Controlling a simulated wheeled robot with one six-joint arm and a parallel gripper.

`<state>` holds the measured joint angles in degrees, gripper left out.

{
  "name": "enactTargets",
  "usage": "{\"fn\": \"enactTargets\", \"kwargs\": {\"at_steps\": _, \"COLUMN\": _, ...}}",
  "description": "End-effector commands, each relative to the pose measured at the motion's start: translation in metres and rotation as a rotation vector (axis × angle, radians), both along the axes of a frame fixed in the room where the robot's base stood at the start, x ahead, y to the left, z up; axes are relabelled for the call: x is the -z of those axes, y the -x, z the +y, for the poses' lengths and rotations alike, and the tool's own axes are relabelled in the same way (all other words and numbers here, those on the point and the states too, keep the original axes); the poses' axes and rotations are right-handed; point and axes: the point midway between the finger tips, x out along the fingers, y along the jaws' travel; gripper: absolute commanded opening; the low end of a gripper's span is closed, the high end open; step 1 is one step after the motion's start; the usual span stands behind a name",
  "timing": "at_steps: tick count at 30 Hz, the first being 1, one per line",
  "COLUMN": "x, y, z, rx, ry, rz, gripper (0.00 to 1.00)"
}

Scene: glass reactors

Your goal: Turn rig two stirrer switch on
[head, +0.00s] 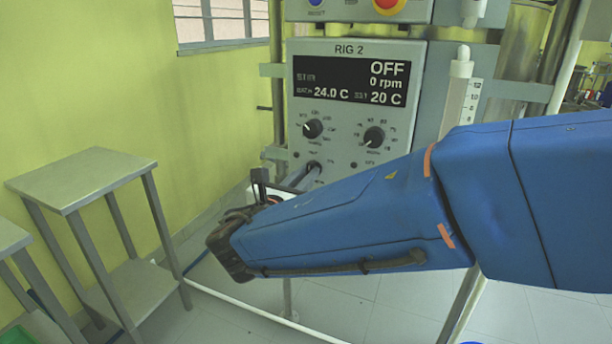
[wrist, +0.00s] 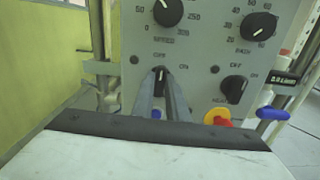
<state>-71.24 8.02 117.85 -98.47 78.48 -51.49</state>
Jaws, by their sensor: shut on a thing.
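The rig two panel (head: 350,146) is grey, with a black display (head: 350,80) that reads OFF, 0 rpm, 24.0 C and 20 C. The stirrer switch (wrist: 160,75) is a small black rotary knob low on the panel, with OFF printed above it and ON to its upper right. Its white mark points about straight up, near OFF. My gripper (wrist: 162,88) is shut on this knob, one finger on each side. In the head view my gripper (head: 310,170) reaches the panel's lower left, and the knob is mostly hidden there.
The speed knob (wrist: 168,11) is just above, and the heat switch (wrist: 235,88) is to the right. A red and yellow part (wrist: 218,119) and a blue handle (wrist: 272,113) lie below right. A metal side table (head: 85,178) stands left.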

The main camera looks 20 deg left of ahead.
Motion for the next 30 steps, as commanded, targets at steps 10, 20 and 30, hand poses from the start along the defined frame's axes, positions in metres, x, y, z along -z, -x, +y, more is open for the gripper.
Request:
{"fn": "enactTargets", "kwargs": {"at_steps": 10, "x": 0.0004, "y": 0.0002, "z": -0.0012, "rx": 0.0, "ry": -0.21, "rz": -0.016, "gripper": 0.0}}
{"fn": "enactTargets", "kwargs": {"at_steps": 20, "x": 0.0013, "y": 0.0003, "z": -0.0027, "rx": 0.0, "ry": -0.52, "rz": -0.041, "gripper": 0.0}}
{"fn": "enactTargets", "kwargs": {"at_steps": 30, "x": 0.0023, "y": 0.0004, "z": -0.0039, "rx": 0.0, "ry": -0.81, "rz": -0.062, "gripper": 0.0}}
